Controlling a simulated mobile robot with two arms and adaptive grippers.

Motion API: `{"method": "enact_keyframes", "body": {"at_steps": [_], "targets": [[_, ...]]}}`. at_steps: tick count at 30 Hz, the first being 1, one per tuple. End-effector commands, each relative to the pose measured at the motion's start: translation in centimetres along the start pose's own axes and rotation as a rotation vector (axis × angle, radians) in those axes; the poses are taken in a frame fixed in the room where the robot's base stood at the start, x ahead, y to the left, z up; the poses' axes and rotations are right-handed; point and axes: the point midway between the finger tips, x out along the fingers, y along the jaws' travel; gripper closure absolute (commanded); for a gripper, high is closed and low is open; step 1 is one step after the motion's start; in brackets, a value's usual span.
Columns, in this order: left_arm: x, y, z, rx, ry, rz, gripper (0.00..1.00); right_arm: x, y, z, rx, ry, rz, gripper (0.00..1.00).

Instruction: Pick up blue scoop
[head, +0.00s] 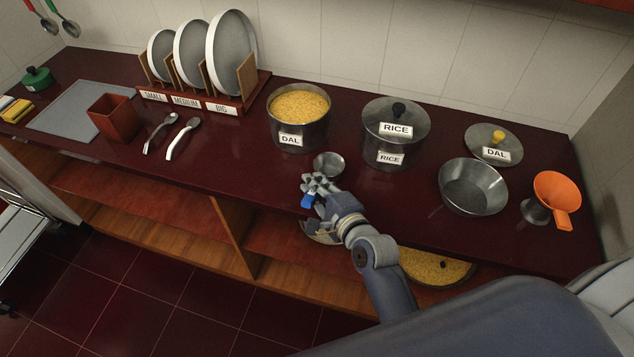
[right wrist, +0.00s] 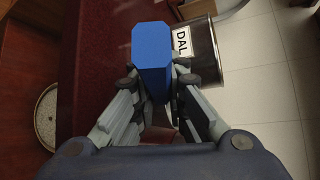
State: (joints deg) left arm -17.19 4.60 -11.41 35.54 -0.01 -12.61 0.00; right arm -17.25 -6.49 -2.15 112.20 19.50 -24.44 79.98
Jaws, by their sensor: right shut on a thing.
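The blue scoop shows in the head view as a small metal bowl (head: 329,164) with a blue handle end (head: 307,201), near the front edge of the counter. My right gripper (head: 318,184) is shut on it between the bowl and the handle end. In the right wrist view the blue handle (right wrist: 151,50) stands between the two fingers of my right gripper (right wrist: 154,92). The fingers hide part of the scoop, and I cannot tell whether its bowl touches the counter. My left gripper is not in view.
The DAL pot (head: 298,118) and the lidded RICE pot (head: 392,140) stand behind the scoop. An empty metal bowl (head: 472,187) and orange funnel (head: 558,193) are at right. The dark red counter (head: 235,165) is clear between spoons and scoop.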

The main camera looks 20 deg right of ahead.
Motion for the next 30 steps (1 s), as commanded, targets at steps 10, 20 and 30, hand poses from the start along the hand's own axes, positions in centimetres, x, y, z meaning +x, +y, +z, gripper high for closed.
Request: {"method": "enact_keyframes", "body": {"at_steps": [10, 20, 30], "targets": [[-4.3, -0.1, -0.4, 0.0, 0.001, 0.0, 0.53, -1.0, -3.4, 1.1, 0.001, 0.0, -0.002, 1.0], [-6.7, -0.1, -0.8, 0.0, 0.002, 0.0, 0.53, -8.5, -1.0, 2.0, 0.0, 0.0, 0.006, 1.0], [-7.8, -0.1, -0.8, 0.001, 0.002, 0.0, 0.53, -14.8, 0.8, 2.8, -0.001, -0.001, 0.002, 1.0]]}}
